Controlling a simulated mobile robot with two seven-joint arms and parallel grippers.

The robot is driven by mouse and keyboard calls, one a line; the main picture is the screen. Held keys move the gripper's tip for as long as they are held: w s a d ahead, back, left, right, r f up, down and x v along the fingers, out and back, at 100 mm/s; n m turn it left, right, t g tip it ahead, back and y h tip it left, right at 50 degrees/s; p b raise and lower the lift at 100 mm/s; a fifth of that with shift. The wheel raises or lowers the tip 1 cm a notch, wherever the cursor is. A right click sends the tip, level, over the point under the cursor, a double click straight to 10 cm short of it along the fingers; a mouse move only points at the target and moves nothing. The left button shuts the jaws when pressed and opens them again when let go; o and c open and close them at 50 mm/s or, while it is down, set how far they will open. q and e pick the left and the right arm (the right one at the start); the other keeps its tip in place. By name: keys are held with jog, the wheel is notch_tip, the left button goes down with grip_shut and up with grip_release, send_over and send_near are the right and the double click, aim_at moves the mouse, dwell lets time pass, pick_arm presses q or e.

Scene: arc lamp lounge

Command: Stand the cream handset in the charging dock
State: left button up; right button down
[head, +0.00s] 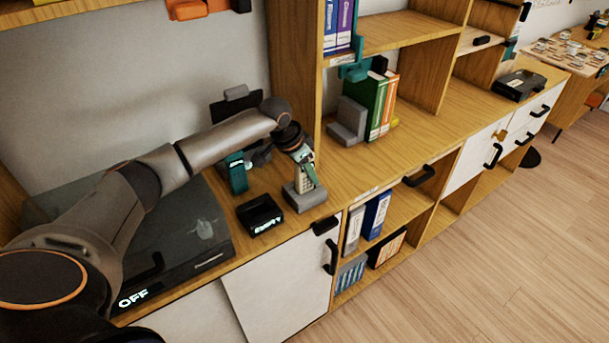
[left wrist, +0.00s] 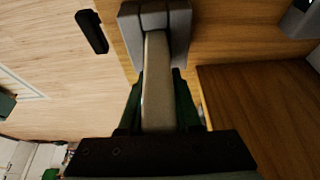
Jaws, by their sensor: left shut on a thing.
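The cream handset (head: 304,183) is upright in the grip of my left gripper (head: 305,170), above the counter. The charging dock (head: 304,199) is a grey block near the counter's front edge. The handset's lower end meets the dock in the head view. In the left wrist view the handset (left wrist: 157,85) runs from between the green fingers to the grey dock (left wrist: 180,25), its far end at the dock's middle. How deep it sits is hard to tell. My right gripper is not in view.
A small black box with a lit display (head: 259,214) stands just left of the dock. A teal object (head: 237,173) is behind it. A large dark glossy box (head: 190,245) lies further left. Books (head: 374,105) and a grey bookend (head: 347,123) stand to the right, with bare counter beyond.

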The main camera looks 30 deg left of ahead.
pick_arm(q)
grip_shut()
jog(key=shift+r, duration=0.1)
